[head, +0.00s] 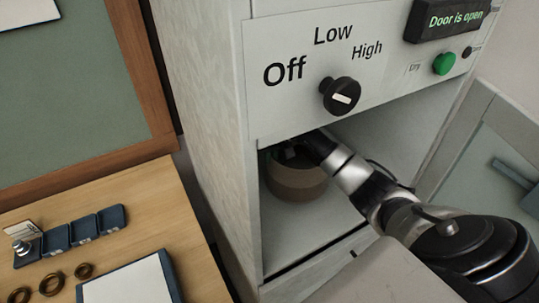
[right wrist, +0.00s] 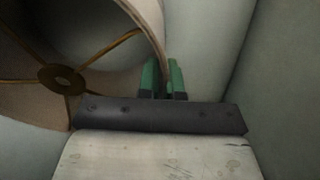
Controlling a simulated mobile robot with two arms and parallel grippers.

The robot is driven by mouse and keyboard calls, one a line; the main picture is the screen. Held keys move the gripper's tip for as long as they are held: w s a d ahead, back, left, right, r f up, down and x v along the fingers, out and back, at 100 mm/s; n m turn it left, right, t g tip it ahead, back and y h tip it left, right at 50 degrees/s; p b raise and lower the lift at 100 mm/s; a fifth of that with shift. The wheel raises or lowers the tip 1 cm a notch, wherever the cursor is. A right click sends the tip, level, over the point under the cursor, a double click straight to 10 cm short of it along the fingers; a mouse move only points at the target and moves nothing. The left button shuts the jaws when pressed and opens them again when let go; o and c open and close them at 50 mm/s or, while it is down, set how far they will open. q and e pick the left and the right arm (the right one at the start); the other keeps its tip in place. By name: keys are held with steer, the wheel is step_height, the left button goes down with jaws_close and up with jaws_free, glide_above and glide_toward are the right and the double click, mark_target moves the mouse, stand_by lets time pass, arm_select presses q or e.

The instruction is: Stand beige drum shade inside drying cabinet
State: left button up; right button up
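The beige drum shade (head: 297,184) is inside the open compartment of the drying cabinet (head: 205,110), upright and near the left wall. I cannot tell whether its lower edge touches the compartment floor. In the right wrist view the shade (right wrist: 147,20) shows its open end, with brass spokes and a centre ring. My right gripper (head: 290,152) reaches into the compartment at the shade's top rim. Its green fingertips (right wrist: 163,80) are close together on either side of the shade's wall, shut on it. My left gripper is out of view.
The cabinet door (head: 505,130) stands open at the right; the display reads "Door is open". A knob (head: 340,95) and a green button (head: 444,63) are above the opening. The workbench (head: 150,215) at left holds rings, blue trays and a white-topped pad. Compartment floor right of the shade is clear.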

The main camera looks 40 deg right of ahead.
steer(key=o, duration=0.4)
steer(key=shift+a, duration=0.1)
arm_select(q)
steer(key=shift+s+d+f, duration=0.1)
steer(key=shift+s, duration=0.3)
arm_select(e)
steer(key=shift+a+r, duration=0.1)
